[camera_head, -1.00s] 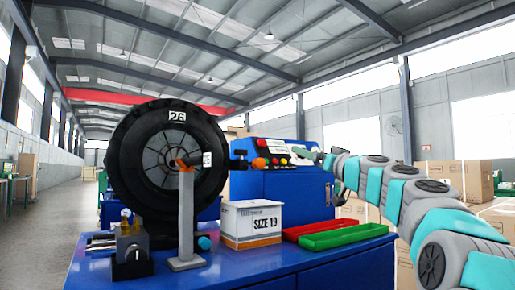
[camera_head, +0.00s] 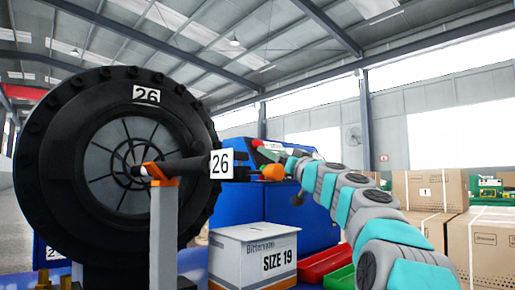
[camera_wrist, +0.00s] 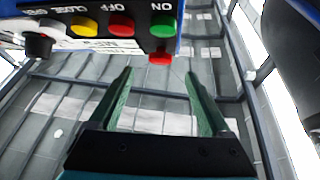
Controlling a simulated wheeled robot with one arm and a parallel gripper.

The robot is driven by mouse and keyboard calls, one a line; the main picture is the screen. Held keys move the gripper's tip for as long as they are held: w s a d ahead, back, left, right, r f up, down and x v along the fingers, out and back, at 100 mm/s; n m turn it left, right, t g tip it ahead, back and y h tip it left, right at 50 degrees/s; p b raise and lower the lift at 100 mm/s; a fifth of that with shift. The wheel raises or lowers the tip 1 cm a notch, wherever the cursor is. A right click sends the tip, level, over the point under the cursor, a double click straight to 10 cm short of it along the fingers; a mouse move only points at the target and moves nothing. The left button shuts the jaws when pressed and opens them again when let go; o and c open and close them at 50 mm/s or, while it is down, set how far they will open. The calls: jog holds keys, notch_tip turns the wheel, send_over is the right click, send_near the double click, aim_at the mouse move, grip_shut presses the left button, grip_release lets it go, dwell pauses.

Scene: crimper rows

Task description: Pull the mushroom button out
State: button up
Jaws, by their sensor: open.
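The red mushroom button (camera_wrist: 160,58) sticks out from the edge of the control panel (camera_wrist: 95,43) in the wrist view. It is beside the green ON button (camera_wrist: 163,27). My gripper (camera_wrist: 159,74) is open and empty, with its two green fingers spread. The button lies roughly midway between the fingertips and just past them; I see no contact. In the head view my gripper is at the blue machine (camera_head: 239,126), where a small red patch shows; the fingers are hard to make out there.
The panel also has red OFF (camera_wrist: 121,25), yellow CLOSE (camera_wrist: 84,26) and black OPEN (camera_wrist: 40,43) controls. A SIZE 19 box (camera_head: 235,262) and trays are below.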

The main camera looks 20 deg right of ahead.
aim_at(257, 145)
jog(key=p+x, duration=0.3)
jog(key=x, duration=0.3)
jog(key=shift+r, duration=0.1)
jog(key=shift+w+a+p, duration=0.15)
jog(key=shift+w+p, duration=0.15)
jog(key=shift+w, duration=0.05)
grip_shut()
dwell(0.4)
dwell(0.3)
